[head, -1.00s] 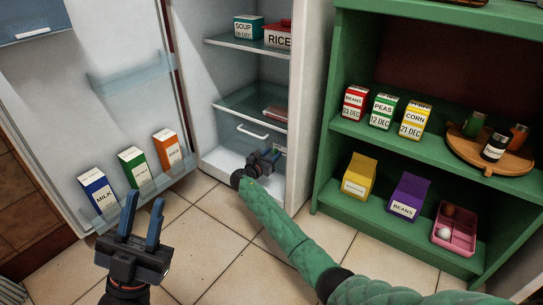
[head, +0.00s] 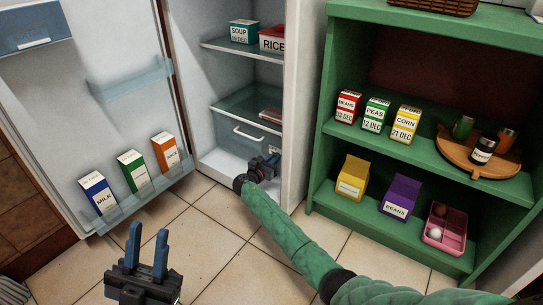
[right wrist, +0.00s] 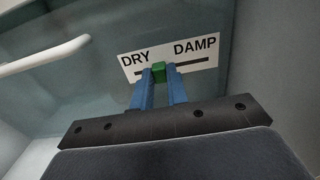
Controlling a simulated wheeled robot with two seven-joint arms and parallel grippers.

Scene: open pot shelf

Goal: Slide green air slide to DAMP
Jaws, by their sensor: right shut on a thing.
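The green air slide (right wrist: 159,69) shows in the right wrist view, in a dark slot on a white label plate (right wrist: 222,35) on the clear drawer front. DRY is printed above the slot's left part, DAMP above its right part. The slide stands left of the slot's middle, nearer DRY. My right gripper (right wrist: 160,72) is shut on the slide, its blue fingers on either side. In the head view my right gripper (head: 268,165) is low in the fridge at the drawer, hiding the slide. My left gripper (head: 148,230) is open and empty above the floor.
The drawer's white handle (right wrist: 45,54) lies left of the label. The open fridge door (head: 110,45) stands left, with several cartons, one a blue milk carton (head: 98,196), in its lower rack. The green shelf (head: 345,210) stands right of the fridge.

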